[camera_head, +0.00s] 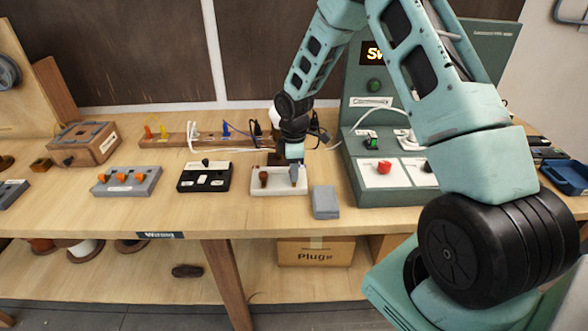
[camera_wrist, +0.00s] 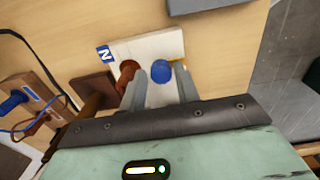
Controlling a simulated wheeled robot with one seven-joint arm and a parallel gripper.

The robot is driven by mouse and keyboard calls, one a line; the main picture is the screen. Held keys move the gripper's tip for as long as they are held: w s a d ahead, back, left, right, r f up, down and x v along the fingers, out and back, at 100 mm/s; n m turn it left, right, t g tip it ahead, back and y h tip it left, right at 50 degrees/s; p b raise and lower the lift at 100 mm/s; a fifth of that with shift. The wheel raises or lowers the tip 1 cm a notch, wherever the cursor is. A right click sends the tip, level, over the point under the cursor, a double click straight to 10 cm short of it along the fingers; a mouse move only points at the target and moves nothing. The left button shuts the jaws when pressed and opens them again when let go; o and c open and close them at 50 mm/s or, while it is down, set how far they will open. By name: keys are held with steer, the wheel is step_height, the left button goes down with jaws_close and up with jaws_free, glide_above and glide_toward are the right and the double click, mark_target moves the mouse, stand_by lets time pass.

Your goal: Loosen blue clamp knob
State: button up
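The blue clamp knob (camera_wrist: 162,70) stands on a white terminal block (camera_wrist: 153,47), which also shows in the head view (camera_head: 281,187). In the wrist view my gripper (camera_wrist: 161,79) has one finger on each side of the blue knob. A narrow gap seems to show between knob and fingers, so it looks open around the knob. A brown knob (camera_wrist: 127,76) sits on the same block, just left of the left finger. In the head view my gripper (camera_head: 297,174) points down at the block's right end and hides the blue knob; the brown knob (camera_head: 263,177) shows to its left.
A grey block (camera_head: 325,202) lies right of the terminal block. A black switch box (camera_head: 204,179) stands to the left. A green test panel (camera_head: 380,135) rises at the right. A wooden rail (camera_head: 175,140) with cables and plugs lies behind. Clear table shows in front.

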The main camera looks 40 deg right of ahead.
step_height(320, 180, up, 17)
steer(key=b, duration=0.2)
steer(key=shift+r, duration=0.2)
stand_by(0.4)
stand_by(0.4)
